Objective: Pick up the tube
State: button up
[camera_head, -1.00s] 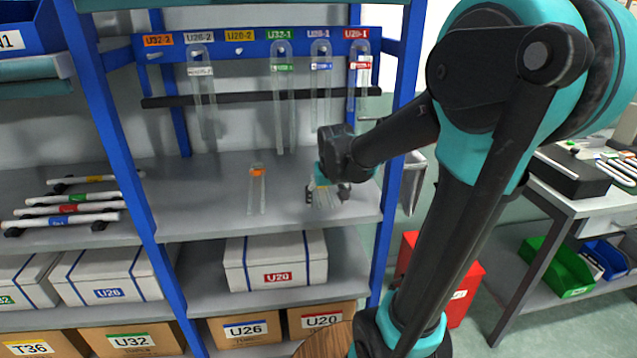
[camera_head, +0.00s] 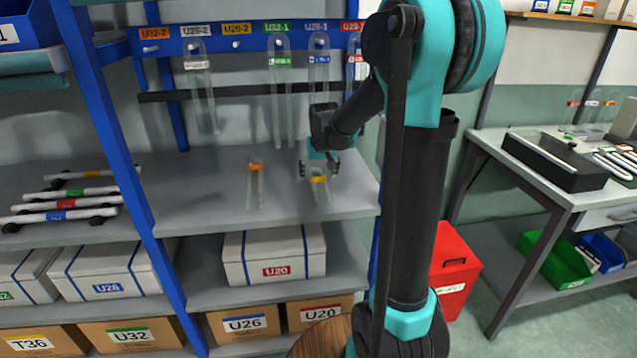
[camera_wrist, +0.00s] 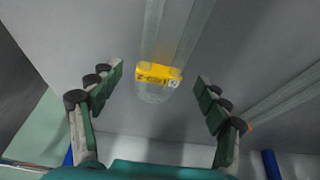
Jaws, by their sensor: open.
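A clear tube with a yellow label (camera_head: 319,181) lies on the grey shelf. In the wrist view the yellow-labelled tube (camera_wrist: 158,74) lies between my fingers, its rounded end towards me and its length running away. My gripper (camera_head: 320,168) is just above the shelf at the labelled end. In the wrist view my gripper (camera_wrist: 160,82) is open, with a gap between each finger and the tube. A second clear tube with an orange label (camera_head: 255,180) lies on the shelf to the left. Part of a clear tube (camera_wrist: 270,108) also shows at the right in the wrist view.
Several clear tubes hang from the labelled blue rail (camera_head: 220,47) above the shelf, close behind my gripper. A blue upright (camera_head: 118,140) stands left. White boxes (camera_head: 275,255) fill the lower shelf. The shelf (camera_head: 205,190) is clear around the two tubes.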

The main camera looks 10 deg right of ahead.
jog(key=shift+w+f, duration=0.3)
jog(key=shift+f, duration=0.25)
jog(key=c, duration=1.2)
jog(key=shift+r, duration=0.15)
jog(key=shift+c, duration=0.2)
